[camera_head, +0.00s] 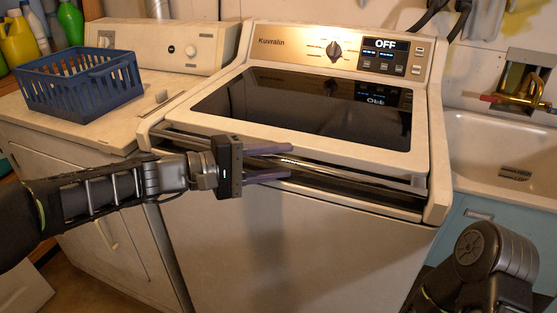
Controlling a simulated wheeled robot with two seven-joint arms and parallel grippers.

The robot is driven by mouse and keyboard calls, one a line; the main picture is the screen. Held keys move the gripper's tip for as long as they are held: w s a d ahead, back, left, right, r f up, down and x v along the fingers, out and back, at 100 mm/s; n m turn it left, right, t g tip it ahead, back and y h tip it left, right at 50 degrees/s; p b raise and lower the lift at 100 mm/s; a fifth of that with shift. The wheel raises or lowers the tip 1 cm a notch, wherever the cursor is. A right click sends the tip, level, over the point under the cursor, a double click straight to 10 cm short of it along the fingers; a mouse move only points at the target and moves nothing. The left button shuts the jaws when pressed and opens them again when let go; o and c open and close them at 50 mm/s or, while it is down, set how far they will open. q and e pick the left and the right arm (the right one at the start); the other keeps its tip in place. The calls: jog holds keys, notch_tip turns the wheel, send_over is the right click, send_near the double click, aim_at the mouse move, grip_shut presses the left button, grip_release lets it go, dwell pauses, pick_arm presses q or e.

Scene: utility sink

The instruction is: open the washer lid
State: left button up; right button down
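The washer (290,235) is white and stands in the middle. Its lid (310,100) has a dark glass panel in a pale frame and lies down, with its front edge showing a dark gap and a metallic strip beneath it. My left gripper (290,162) reaches in from the left, in front of the lid's front edge. Its two fingers are spread apart with nothing seen between them. Whether the upper finger touches the lid edge is unclear. My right arm (490,260) shows at the lower right; its gripper is out of view.
A control panel with a knob (334,50) and a display (385,47) reading OFF stands behind the lid. A blue basket (80,90) sits on the white machine at the left. A sink (505,150) with a brass faucet (520,95) is at the right.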

pick_arm(q)
jog(key=shift+d, duration=0.1)
jog(key=shift+c, duration=0.5)
grip_shut()
dwell(0.9)
